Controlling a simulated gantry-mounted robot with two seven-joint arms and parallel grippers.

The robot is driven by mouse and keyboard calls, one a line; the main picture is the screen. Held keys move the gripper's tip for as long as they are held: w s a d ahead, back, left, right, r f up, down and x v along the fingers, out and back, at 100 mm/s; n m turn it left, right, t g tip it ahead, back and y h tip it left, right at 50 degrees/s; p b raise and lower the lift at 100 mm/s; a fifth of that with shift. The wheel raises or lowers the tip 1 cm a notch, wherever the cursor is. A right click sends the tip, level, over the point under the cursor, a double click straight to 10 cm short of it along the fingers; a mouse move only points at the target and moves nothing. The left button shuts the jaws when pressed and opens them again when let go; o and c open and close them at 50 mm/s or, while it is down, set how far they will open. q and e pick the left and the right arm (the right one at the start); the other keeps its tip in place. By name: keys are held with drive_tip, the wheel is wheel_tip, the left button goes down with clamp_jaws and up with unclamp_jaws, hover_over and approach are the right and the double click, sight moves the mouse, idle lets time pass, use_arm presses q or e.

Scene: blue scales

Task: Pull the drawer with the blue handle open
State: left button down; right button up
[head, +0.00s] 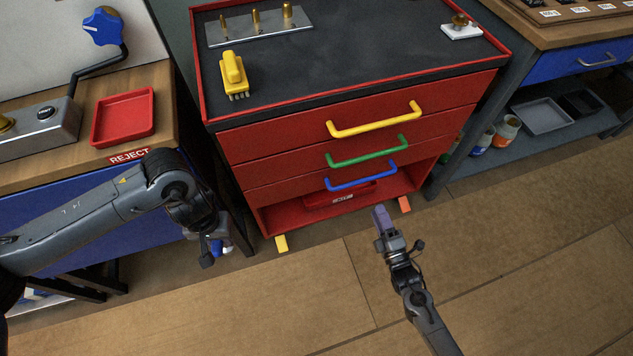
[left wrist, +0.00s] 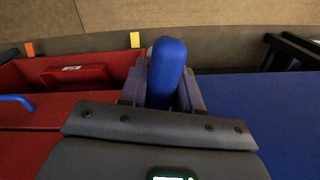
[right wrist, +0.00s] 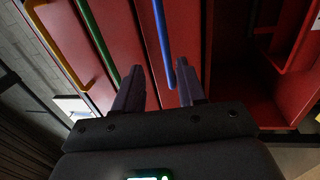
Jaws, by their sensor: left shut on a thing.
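The red cabinet's lowest drawer (head: 277,190) carries the blue handle (head: 362,178) and looks shut, its front in line with the drawers above. My right gripper (head: 381,216) is below and to the right of the blue handle in the head view. In the right wrist view its fingers (right wrist: 160,92) are apart with nothing gripped, and the blue handle (right wrist: 162,42) runs down to the gap between them; contact cannot be told. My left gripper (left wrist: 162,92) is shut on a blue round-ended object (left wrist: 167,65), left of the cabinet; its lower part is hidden.
Drawers with a green handle (head: 367,151) and a yellow handle (head: 374,120) sit above. An open bay below holds a red box (head: 325,201). A blue-fronted bench (head: 75,235) with a red tray (head: 123,117) stands left. Floor (head: 300,290) before the cabinet is clear.

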sight(226, 247)
use_arm(q)
drive_tip(key=shift+f+b, duration=0.4)
drive_tip(key=shift+f, duration=0.5)
wheel_tip(226, 247, down, 4)
drive_tip(key=b, duration=0.4)
drive_tip(key=shift+f+b, duration=0.1)
drive_tip(key=shift+b, duration=0.2)
drive_tip(key=shift+f, duration=0.2)
use_arm(e)
drive_tip(key=shift+f+x, duration=0.15)
drive_tip(key=shift+x, duration=2.95)
drive_tip(key=shift+f+x, duration=0.2)
drive_tip(key=shift+x, duration=2.95)
drive_tip(key=shift+d, duration=0.1)
clamp_jaws()
